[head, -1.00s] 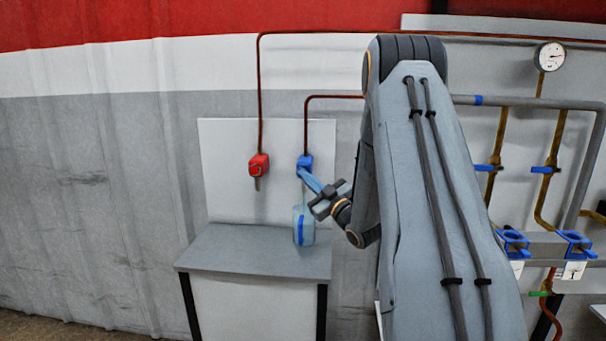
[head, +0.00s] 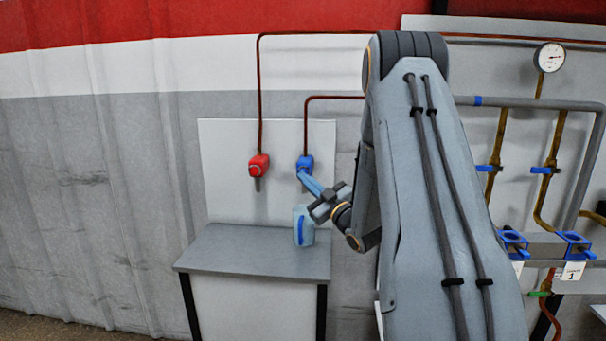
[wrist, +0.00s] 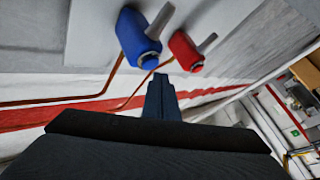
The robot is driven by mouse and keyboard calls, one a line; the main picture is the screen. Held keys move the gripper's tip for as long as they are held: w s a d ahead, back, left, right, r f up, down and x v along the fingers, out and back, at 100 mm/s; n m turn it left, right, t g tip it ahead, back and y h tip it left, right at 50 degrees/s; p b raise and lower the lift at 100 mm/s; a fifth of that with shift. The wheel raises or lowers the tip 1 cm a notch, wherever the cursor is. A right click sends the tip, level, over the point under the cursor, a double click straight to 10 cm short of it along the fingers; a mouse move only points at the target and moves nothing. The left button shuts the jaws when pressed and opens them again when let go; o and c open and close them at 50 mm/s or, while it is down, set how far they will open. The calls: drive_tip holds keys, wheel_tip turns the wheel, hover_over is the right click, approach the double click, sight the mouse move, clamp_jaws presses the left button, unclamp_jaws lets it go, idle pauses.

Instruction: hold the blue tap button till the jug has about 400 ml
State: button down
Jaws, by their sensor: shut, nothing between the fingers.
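The blue tap (head: 305,162) is on the white back panel, above the jug. My gripper (head: 303,177) is shut and empty, with its blue-grey fingertips just below and in front of the blue tap. In the wrist view the closed fingertips (wrist: 161,80) lie a little below the blue tap's round front end (wrist: 150,61), with a small gap seeming to show between them. The pale blue jug (head: 302,232) with a darker blue stripe stands upright on the grey bench, under the tap.
A red tap (head: 259,165) is to the left of the blue one; it also shows in the wrist view (wrist: 186,52). The grey bench top (head: 240,255) is clear left of the jug. Pipes, a gauge (head: 550,57) and blue valves are at the right.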

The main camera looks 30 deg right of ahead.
drive_tip(key=shift+s+a, duration=0.1)
drive_tip(key=s+a, duration=0.1)
drive_tip(key=s, duration=0.1)
drive_tip(key=s+a+p, duration=0.1)
drive_tip(key=s, duration=0.1)
drive_tip(key=shift+a, duration=0.35)
idle(0.7)
